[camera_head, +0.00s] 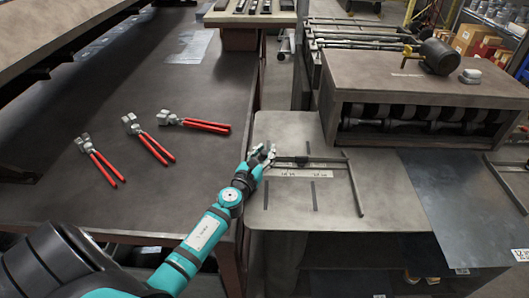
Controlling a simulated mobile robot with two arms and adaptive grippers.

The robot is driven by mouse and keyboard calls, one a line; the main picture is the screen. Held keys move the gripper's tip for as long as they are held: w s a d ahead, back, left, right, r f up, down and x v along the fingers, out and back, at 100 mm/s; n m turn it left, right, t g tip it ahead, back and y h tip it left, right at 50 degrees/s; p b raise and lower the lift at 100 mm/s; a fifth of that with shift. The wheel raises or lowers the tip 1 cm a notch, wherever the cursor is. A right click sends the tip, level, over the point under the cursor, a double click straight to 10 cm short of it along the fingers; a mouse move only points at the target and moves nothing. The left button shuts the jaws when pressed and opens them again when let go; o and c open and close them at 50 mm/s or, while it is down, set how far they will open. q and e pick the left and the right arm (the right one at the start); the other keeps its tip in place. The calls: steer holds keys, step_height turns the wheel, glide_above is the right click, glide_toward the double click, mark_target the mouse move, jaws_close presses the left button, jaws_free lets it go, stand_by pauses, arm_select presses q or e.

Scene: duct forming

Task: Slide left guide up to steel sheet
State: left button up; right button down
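The left guide (355,188) is a thin dark metal bar on the grey feed plate of the forming machine, joined to a crosspiece that runs left over a ruler strip. The steel sheet (452,205) is a dark flat panel lying to the right, its back edge at the machine's rollers. A strip of bare plate shows between the guide and the sheet. My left gripper (266,156) is at the left end of the crosspiece. Its fingers are small here, and I cannot tell whether they hold it. My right gripper is not in view.
The forming machine (420,75) with its rollers stands behind the plate. A second guide (507,187) lies right of the sheet. The dark workbench (130,215) at left holds several red-handled pliers (148,140). A paper sheet (190,47) lies farther back on it.

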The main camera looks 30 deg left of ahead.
mark_target(327, 165)
arm_select(q)
steer(key=c, duration=0.4)
jaws_close()
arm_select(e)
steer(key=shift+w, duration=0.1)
arm_select(q)
steer(key=shift+w+d+f, duration=0.1)
steer(key=shift+w+f, duration=0.1)
steer(key=shift+f, duration=0.05)
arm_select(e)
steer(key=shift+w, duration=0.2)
